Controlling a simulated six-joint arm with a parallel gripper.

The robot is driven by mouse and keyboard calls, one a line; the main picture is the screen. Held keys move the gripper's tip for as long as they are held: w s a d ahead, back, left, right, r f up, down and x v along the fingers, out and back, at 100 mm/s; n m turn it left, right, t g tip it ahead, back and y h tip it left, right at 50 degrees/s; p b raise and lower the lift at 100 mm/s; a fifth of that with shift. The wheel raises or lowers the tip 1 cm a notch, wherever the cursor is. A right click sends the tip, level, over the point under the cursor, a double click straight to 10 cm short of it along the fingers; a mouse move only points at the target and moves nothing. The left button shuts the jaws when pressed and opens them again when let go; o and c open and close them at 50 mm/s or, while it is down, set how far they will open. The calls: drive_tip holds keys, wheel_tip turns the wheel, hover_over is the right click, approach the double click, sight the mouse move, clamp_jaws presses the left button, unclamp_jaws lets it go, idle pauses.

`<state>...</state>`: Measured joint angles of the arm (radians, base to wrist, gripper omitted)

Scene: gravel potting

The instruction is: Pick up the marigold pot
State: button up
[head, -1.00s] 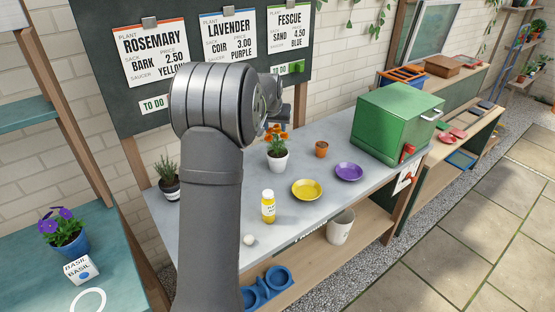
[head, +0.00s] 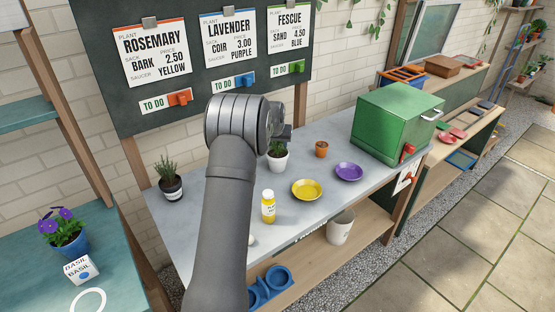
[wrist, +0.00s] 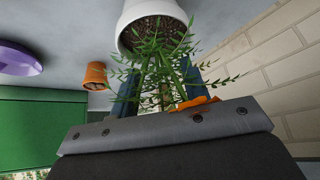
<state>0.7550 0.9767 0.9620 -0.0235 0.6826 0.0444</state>
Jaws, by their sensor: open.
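The marigold pot (head: 278,162) is a white pot standing upright on the grey bench. Its green leaves show under my gripper (head: 284,134), and its orange flowers are hidden in the head view. In the wrist view the white pot (wrist: 146,14) is at the top, with dark soil and green foliage (wrist: 160,62) towards me. My gripper (wrist: 159,78) is open, with one blue-grey finger on each side of the foliage. An orange flower lies close against the palm. The fingertips are near the pot rim; whether they touch it I cannot tell.
A small terracotta pot (head: 321,149), a purple saucer (head: 349,172) and a yellow saucer (head: 307,190) stand right of the marigold. A yellow bottle (head: 268,207) is in front. A rosemary pot (head: 171,187) is at left, a green box (head: 396,122) at right.

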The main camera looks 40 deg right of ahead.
drive_tip(key=shift+w+d+f, duration=0.15)
drive_tip(key=shift+f, duration=0.15)
clamp_jaws()
idle(1.3)
